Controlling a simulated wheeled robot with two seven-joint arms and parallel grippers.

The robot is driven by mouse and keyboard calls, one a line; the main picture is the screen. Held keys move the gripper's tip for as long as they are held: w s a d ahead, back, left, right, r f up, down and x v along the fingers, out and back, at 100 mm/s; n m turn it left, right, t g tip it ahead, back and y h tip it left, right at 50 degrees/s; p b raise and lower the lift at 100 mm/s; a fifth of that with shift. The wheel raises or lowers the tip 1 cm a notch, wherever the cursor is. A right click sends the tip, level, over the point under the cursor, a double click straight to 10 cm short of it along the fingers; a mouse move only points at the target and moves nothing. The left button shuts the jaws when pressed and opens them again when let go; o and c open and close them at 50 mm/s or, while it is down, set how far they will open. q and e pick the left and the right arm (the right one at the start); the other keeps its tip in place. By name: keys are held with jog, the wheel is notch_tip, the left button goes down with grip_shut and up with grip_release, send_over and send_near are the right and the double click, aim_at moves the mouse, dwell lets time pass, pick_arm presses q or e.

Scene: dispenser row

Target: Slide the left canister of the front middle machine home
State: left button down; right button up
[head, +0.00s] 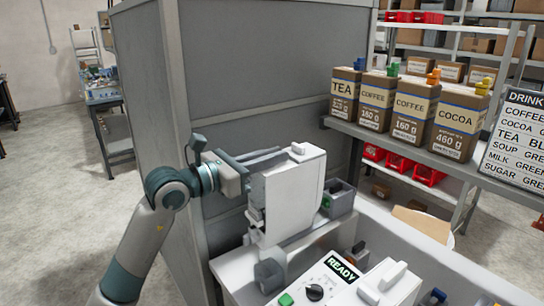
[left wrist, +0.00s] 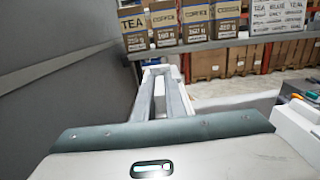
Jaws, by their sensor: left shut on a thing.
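A tall white canister (head: 292,200) stands upright over the left part of the white front machine (head: 232,268). My left gripper (head: 280,154) is shut on the canister at its top, coming in from the left. In the left wrist view the two long fingers (left wrist: 160,97) reach forward to the white canister top (left wrist: 152,72). I cannot tell whether the canister's underside touches the machine. My right gripper is not in view.
A grey panel wall (head: 270,60) stands close behind and left of the arm. A grey block with a green mark (head: 340,200) lies just behind the canister. A shelf (head: 400,152) at the back right holds TEA, COFFEE and COCOA bags (head: 460,125), beside a drinks board (head: 518,135).

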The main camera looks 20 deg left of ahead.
pick_arm(q)
jog(key=shift+f, duration=0.15)
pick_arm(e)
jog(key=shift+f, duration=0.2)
pick_arm(q)
jog(key=c, duration=1.7)
grip_release()
jog(key=shift+f, duration=0.15)
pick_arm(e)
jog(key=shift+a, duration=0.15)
